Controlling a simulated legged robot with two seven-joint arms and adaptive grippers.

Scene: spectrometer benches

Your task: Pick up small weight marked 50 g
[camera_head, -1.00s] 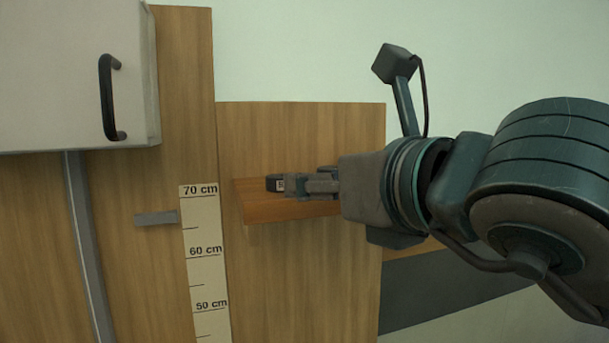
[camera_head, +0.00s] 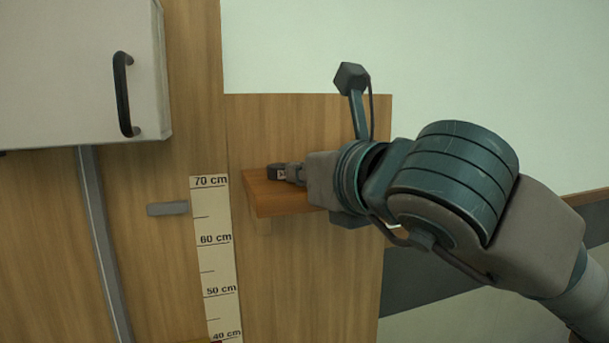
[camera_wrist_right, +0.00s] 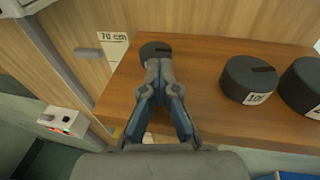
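The small dark round weight (camera_head: 275,171) stands at the left end of the wooden shelf (camera_head: 270,201); it also shows at the top of the right wrist view (camera_wrist_right: 154,48). My right gripper (camera_head: 287,174) reaches in from the right, level with it. In the right wrist view my right gripper's (camera_wrist_right: 159,68) fingertips come together directly in front of the weight and hide its near side. I see no gap between them. I cannot tell whether they touch the weight, and its marking is not readable. My left gripper is not in view.
Two larger dark weights (camera_wrist_right: 249,79) (camera_wrist_right: 304,86) with white labels stand to the right on the shelf in the right wrist view. A centimetre scale (camera_head: 215,250) hangs left of the shelf. A white cabinet (camera_head: 75,75) with a black handle is at upper left.

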